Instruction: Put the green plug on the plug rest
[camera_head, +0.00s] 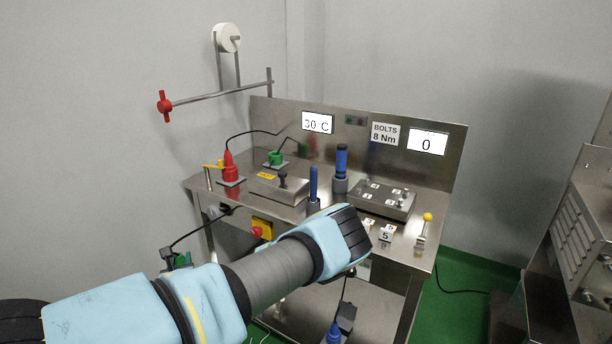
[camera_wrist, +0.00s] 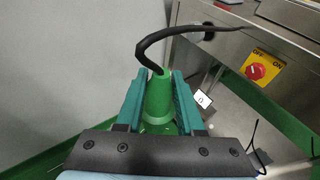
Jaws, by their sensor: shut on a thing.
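The green plug (camera_wrist: 157,97) is upright between the two teal fingers of my gripper (camera_wrist: 158,100) in the wrist view. My gripper is shut on it, and a black cable bends from its top towards the bench front. In the head view the plug (camera_head: 181,259) shows small and dark, off the left front of the steel bench, partly hidden by my arm. It is clear of the bench top. I cannot tell for sure which part is the plug rest. A green fitting on a small plate (camera_head: 276,158) stands at the back left of the bench.
A red plug (camera_head: 230,168) stands on a plate at the bench's left, near a yellow-handled post (camera_head: 209,176). A yellow switch box with red knob (camera_head: 261,230) is on the bench front. Blue-handled tools (camera_head: 341,165) stand mid-bench. A blue plug (camera_head: 333,333) shows low down.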

